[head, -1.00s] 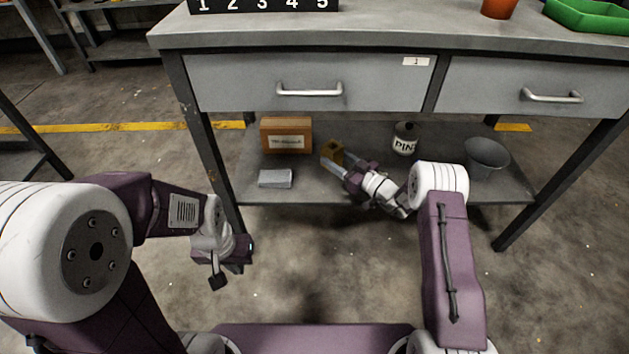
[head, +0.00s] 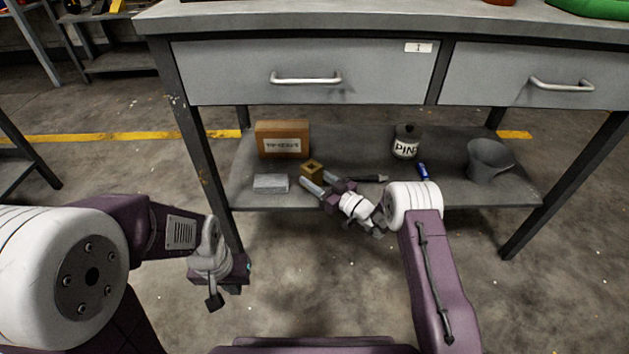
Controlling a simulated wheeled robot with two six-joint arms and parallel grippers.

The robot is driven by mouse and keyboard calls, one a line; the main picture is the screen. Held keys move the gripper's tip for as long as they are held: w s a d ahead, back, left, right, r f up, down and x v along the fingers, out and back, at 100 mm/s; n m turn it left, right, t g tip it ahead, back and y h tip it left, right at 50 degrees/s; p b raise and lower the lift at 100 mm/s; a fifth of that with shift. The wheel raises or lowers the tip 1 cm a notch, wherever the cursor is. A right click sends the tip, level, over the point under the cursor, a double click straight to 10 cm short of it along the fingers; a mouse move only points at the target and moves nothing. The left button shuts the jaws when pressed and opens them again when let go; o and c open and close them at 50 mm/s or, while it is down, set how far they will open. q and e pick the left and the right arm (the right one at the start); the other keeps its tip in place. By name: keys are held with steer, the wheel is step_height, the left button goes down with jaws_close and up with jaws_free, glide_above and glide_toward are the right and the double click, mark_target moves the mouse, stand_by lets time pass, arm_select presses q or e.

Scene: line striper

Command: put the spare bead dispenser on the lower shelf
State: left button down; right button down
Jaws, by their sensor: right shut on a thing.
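The small ochre block-shaped dispenser (head: 313,168), with a square dark opening on top, is at the lower shelf (head: 345,146) of the bench. My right gripper (head: 318,182) is shut on it, reaching in from the front right. I cannot tell whether the dispenser's base touches the shelf. My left gripper (head: 228,284) hangs in front of the bench's left leg, away from the shelf; its finger gap is not clear.
On the shelf are a brown labelled box (head: 282,139), a grey block (head: 271,183), a PINS tin (head: 406,141), a dark slim tool (head: 371,178), a blue item (head: 423,171) and a grey bucket (head: 489,160). Drawers (head: 305,72) overhang the shelf.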

mark_target(318, 179)
steer(key=shift+f, duration=0.15)
steer(key=c, duration=0.7)
jaws_free()
steer(key=shift+r, duration=0.35)
steer(key=p+v, duration=0.4)
steer(key=v, duration=0.2)
steer(key=shift+s+d+r, duration=0.1)
steer(key=shift+s+d, duration=0.05)
steer(key=shift+d, duration=0.1)
steer(key=b, duration=0.2)
steer(key=d+f+b, duration=0.1)
steer(key=b, duration=0.1)
steer(key=shift+s+f, duration=0.25)
steer(key=shift+s, duration=0.15)
steer(key=b+v, duration=0.3)
steer(key=shift+r+b, duration=0.2)
steer(key=shift+b, duration=0.2)
steer(key=shift+s+d+r, duration=0.3)
steer(key=shift+s+r, duration=0.05)
steer(key=shift+s, duration=0.15)
